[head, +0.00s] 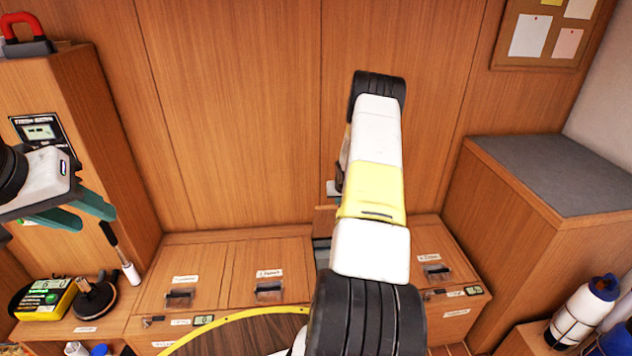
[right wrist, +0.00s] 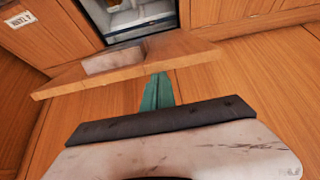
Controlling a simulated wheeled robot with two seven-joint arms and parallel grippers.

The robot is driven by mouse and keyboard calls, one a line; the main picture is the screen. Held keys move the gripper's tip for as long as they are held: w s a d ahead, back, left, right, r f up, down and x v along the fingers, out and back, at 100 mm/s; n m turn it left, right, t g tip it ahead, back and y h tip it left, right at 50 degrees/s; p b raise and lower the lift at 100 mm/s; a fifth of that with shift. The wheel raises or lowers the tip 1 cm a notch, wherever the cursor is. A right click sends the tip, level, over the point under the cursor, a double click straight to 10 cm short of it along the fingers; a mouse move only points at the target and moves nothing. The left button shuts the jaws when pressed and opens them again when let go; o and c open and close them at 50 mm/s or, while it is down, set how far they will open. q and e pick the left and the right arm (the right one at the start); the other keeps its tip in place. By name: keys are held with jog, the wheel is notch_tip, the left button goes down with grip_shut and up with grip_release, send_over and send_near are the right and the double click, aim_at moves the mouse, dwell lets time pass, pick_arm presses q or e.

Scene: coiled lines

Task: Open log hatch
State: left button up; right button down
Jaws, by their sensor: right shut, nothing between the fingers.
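A row of bench hatches with small labels shows in the head view. One wooden hatch lid (head: 325,217) stands raised behind my right arm, with a dark opening (head: 322,254) below it; its label is hidden. In the right wrist view the lid (right wrist: 190,52) is seen nearly edge-on, with the open compartment (right wrist: 138,14) beyond it. My right gripper (right wrist: 157,82) is shut and empty, its teal fingertips at the lid's near edge; I cannot tell if they touch. My left gripper (head: 82,212) is open and empty at the left.
Closed hatches with handles (head: 268,288) lie left of the opening, and another (head: 436,270) lies right. A yellow device (head: 46,300) and a dark round-based item (head: 96,297) sit at left. A grey-topped cabinet (head: 560,170) and a white bottle (head: 583,312) stand at right.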

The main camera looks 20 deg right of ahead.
jog(key=s+a+f, duration=0.2)
jog(key=s+f, duration=0.2)
jog(key=s, duration=0.2)
jog(key=shift+s+f+t, duration=0.25)
jog(key=shift+s+t, duration=0.1)
jog(key=shift+t, duration=0.05)
jog(key=shift+a, duration=0.1)
